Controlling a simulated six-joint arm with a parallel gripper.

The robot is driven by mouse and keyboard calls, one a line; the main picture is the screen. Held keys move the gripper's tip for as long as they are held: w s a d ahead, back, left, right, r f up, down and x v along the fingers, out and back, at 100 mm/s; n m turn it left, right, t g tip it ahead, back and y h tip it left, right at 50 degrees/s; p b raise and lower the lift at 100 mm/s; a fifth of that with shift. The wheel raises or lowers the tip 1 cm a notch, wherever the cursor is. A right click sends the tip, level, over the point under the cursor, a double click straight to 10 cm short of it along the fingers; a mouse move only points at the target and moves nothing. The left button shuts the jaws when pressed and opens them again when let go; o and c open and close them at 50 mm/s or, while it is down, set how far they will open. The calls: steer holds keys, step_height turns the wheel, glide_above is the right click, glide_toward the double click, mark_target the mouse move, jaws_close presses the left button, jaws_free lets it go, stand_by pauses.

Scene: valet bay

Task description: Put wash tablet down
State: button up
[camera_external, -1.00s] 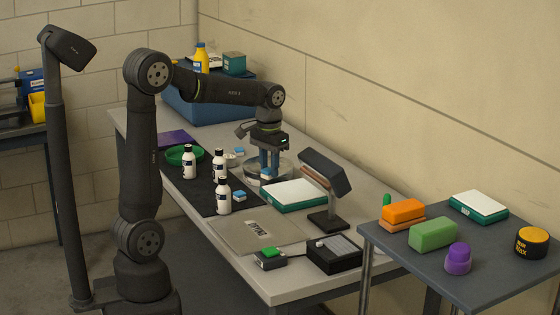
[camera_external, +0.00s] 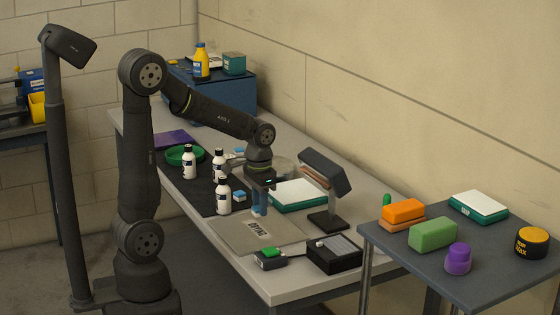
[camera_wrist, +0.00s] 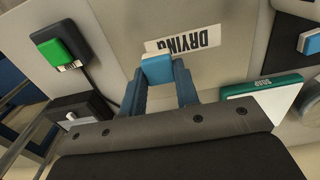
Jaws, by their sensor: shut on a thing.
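The wash tablet (camera_wrist: 157,69), a small block with a blue face and a pale edge, is held between the fingertips of my gripper in the wrist view. My gripper (camera_external: 259,208) points down over the grey mat (camera_external: 225,231) with the DRYING label (camera_external: 258,230). In the wrist view the tablet shows just beside the label (camera_wrist: 185,40). I cannot tell whether the tablet touches the mat. A second blue tablet (camera_external: 240,196) lies on the dark mat behind; it also shows in the wrist view (camera_wrist: 310,40).
White bottles (camera_external: 223,197) stand close on the left. A green-button box (camera_external: 270,257) and black box (camera_external: 334,254) lie in front. Much of the grey mat is bare.

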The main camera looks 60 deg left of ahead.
mark_target(259, 229)
steer(key=a+f, duration=0.1)
steer(key=w+a+f, duration=0.1)
steer(key=a, duration=0.1)
steer(key=shift+w+a+f, duration=0.1)
steer(key=shift+a, duration=0.1)
steer(key=shift+f, duration=2)
steer(key=shift+f, duration=0.2)
steer(key=o, duration=0.9)
steer(key=shift+o, duration=0.2)
step_height(259, 229, up, 11)
steer(key=shift+o, duration=0.5)
steer(key=shift+r, duration=0.7)
